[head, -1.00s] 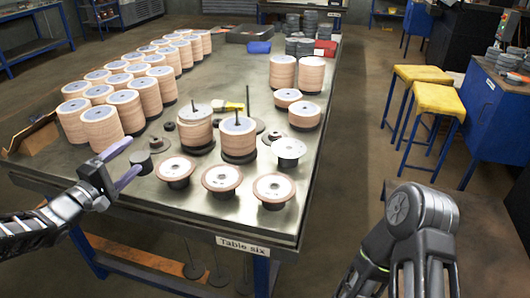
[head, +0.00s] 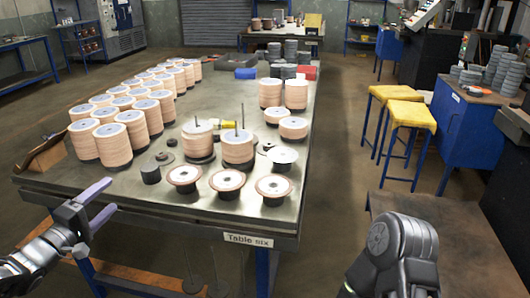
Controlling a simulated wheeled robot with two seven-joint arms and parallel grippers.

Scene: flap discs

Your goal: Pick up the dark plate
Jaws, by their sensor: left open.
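A flat dark disc (head: 165,158), which may be the dark plate, lies on the metal table (head: 130,196) behind a short dark cylinder (head: 150,174). I cannot tell for certain which dark piece is the plate, as dark round bases also show under some disc stacks. My left gripper (head: 110,195) is open and empty at the table's front left edge, in front and to the left of these pieces, apart from them. My right arm shows at the lower right; its gripper is out of view.
Rows of tan disc stacks (head: 98,142) fill the table's left side. Two stacks on upright rods (head: 238,147) stand mid-table. Several discs on dark stands (head: 227,181) line the front. Yellow stools (head: 412,114) stand to the right.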

